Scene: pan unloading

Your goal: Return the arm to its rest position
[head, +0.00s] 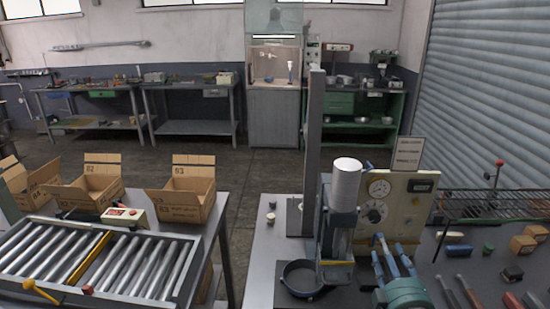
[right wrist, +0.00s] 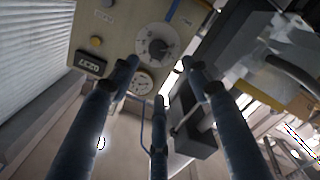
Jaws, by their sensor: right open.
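My right gripper (head: 394,262) points up and away in front of the control panel, at the lower right of the head view. Its blue fingers are spread, with nothing between them. In the right wrist view the fingers of the same gripper (right wrist: 159,82) stand apart and empty, with the dial panel (right wrist: 150,40) beyond them. My left gripper is not in view. A dark round pan (head: 302,280) sits at the foot of the press-like machine, left of my right gripper and apart from it.
The machine with a white cylinder (head: 347,180) and the dial panel (head: 395,205) stand close to my right gripper. Tools and small blocks (head: 523,243) lie to its right. A roller conveyor (head: 95,262) and open cardboard boxes (head: 187,190) are at the left.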

